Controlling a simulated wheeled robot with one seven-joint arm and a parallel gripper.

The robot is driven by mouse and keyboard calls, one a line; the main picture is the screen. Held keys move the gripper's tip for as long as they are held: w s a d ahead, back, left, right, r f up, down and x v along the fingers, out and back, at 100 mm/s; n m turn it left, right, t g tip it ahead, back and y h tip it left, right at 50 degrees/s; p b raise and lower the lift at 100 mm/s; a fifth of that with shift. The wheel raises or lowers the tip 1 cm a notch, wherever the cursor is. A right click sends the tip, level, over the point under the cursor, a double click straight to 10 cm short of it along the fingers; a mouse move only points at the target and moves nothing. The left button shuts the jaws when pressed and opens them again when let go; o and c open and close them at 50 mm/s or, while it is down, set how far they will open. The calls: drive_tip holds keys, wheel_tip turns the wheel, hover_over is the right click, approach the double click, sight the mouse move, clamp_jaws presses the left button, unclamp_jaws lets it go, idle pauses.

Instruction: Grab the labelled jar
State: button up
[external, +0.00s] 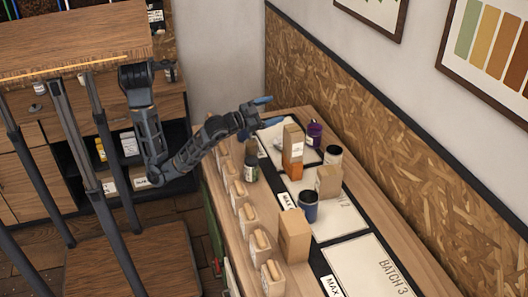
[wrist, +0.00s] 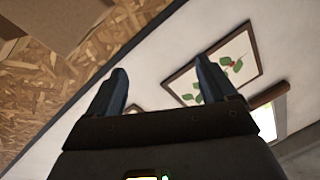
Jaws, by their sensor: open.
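A jar (external: 333,155) with a dark lid and a pale band that looks like a label stands on the counter near the wall panel. A dark bottle-like container (external: 251,168) with a lighter label stands near the counter's left edge, so I cannot be sure which is the labelled jar. My gripper (external: 266,111) is open, above the far end of the counter and apart from both. Its blue fingers also show spread in the wrist view (wrist: 162,78), with nothing between them. Neither container can be made out in the wrist view.
A tall brown-and-white box (external: 293,150), an orange block (external: 294,172), a purple jar (external: 314,134), a small carton (external: 328,181), a blue cup (external: 308,207) and a larger box (external: 294,236) crowd the counter. Bare mat (external: 365,265) lies at the near end.

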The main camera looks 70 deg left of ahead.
wheel_tip(320, 180, up, 5)
drive_tip(key=s+m+t+h+p, duration=0.1)
drive_tip(key=m+t+h+p, duration=0.2)
drive_tip(key=m, duration=0.4)
drive_tip(key=s+d+r+m+g+h+p, duration=0.1)
drive_tip(key=s+d+m+g+h, duration=0.15)
drive_tip(key=m+h, duration=0.65)
drive_tip(key=s+d+m+g+h+p, duration=0.1)
drive_tip(key=s+d+m+h, duration=0.15)
drive_tip(key=m+h, duration=0.6)
drive_tip(key=m+g+y+p, duration=0.55)
drive_tip(key=m+g, duration=1.05)
drive_tip(key=m, duration=0.7)
hover_over(250, 158)
drive_tip(key=shift+y, duration=0.3)
wheel_tip(250, 158, down, 18)
drive_tip(key=shift+r+b, duration=0.1)
drive_tip(key=shift+b, duration=0.2)
drive_tip(key=shift+w+a+f, duration=0.1)
drive_tip(key=shift+f, duration=0.3)
wheel_tip(250, 158, down, 4)
drive_tip(key=shift+r, duration=0.25)
wheel_tip(250, 158, down, 2)
drive_tip(key=shift+f, duration=0.2)
drive_tip(key=shift+x, duration=1.15)
drive_tip(key=shift+d+f, duration=0.35)
